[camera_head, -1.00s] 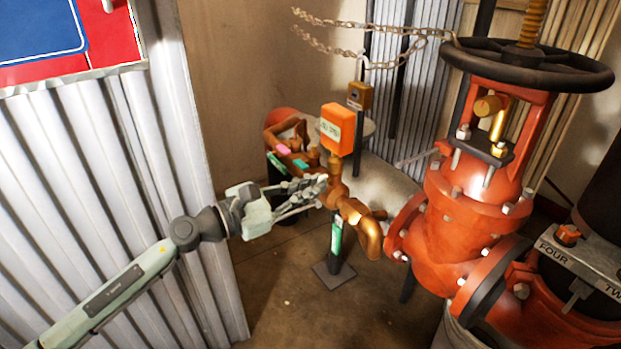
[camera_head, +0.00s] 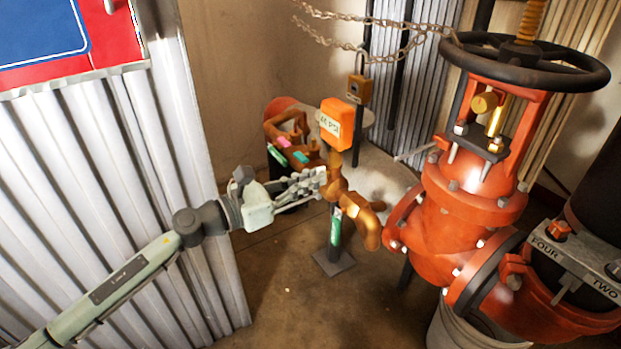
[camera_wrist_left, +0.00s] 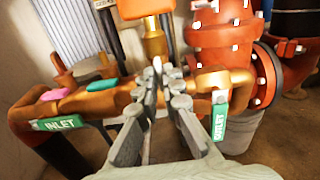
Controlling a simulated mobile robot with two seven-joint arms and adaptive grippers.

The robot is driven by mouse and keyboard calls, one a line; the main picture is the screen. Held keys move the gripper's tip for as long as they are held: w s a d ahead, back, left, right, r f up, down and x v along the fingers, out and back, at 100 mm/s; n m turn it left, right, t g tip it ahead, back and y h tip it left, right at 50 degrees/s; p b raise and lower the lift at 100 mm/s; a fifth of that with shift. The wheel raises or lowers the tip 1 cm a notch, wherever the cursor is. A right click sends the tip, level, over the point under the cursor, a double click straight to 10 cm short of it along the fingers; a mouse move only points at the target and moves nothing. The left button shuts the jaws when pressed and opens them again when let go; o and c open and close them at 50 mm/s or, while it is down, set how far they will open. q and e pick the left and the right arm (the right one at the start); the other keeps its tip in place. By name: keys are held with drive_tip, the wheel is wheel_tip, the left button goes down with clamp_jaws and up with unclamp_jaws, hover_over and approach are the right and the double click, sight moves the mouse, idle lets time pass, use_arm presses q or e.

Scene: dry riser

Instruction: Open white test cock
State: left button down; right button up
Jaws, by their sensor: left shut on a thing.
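My left gripper (camera_head: 316,182) reaches in from the left to the copper-coloured pipe assembly (camera_head: 338,190), just below the orange box. Its fingers are shut at the pipe, around the white test cock, which they largely hide. In the left wrist view the fingertips (camera_wrist_left: 166,76) meet close to the brass body (camera_wrist_left: 100,102). A pink test cock (camera_head: 283,148) and a green test cock (camera_head: 300,157) stand farther along the pipe, clear of the fingers. My right gripper is not in view.
An orange box (camera_head: 337,124) with a white label rises just above the gripper. Green INLET (camera_wrist_left: 60,124) and OUTLET (camera_wrist_left: 219,118) tags hang from the pipe. A large red valve (camera_head: 465,190) with a black handwheel (camera_head: 525,62) stands to the right. Corrugated metal (camera_head: 110,190) lines the left.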

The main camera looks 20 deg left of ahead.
use_arm(q)
drive_tip(key=c, duration=1.9)
unclamp_jaws()
drive_tip(key=shift+c, duration=0.2)
drive_tip(key=v, duration=1.2)
